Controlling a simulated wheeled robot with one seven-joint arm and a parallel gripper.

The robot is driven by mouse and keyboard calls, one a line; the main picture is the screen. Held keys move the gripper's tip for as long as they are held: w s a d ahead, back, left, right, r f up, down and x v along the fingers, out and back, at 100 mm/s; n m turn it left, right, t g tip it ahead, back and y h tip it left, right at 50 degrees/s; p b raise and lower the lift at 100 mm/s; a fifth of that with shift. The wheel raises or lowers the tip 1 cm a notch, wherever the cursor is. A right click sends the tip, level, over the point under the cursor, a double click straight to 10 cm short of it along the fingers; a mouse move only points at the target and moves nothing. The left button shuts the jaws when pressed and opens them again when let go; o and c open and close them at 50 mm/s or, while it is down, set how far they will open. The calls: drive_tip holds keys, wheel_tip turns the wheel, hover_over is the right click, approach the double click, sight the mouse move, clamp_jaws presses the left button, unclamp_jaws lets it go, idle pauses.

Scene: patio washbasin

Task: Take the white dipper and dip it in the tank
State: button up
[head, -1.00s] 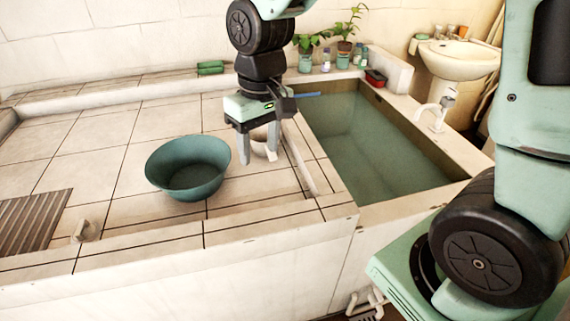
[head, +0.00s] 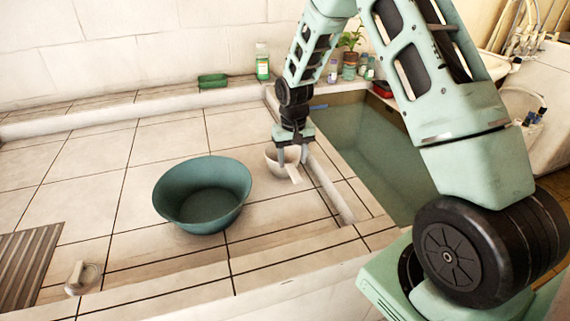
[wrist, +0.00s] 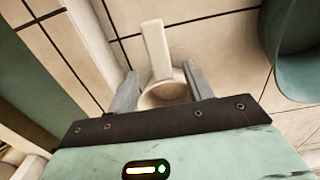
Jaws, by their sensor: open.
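The white dipper (head: 285,172) sits on the tiled counter, left of the tank, with its handle toward the front right in the head view. In the wrist view its pale handle (wrist: 156,48) points away and its bowl (wrist: 163,93) is partly hidden by my gripper. My gripper (head: 293,155) is open, pointing down at the dipper, with one finger on each side of the bowl's near part in the wrist view. I cannot tell whether the fingers touch it. The tank (head: 365,140) holds greenish water.
A teal basin (head: 203,190) stands on the counter left of the dipper; its edge shows at the wrist view's right. A raised ledge (head: 333,190) separates counter and tank. Bottles (head: 262,62) and a plant (head: 350,42) line the back. A ribbed board lies at left.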

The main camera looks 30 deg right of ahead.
sight(292, 168)
drive_tip(key=shift+w+f+p, duration=0.1)
drive_tip(key=shift+f+p, duration=0.4)
drive_tip(key=shift+f, duration=2.85)
clamp_jaws()
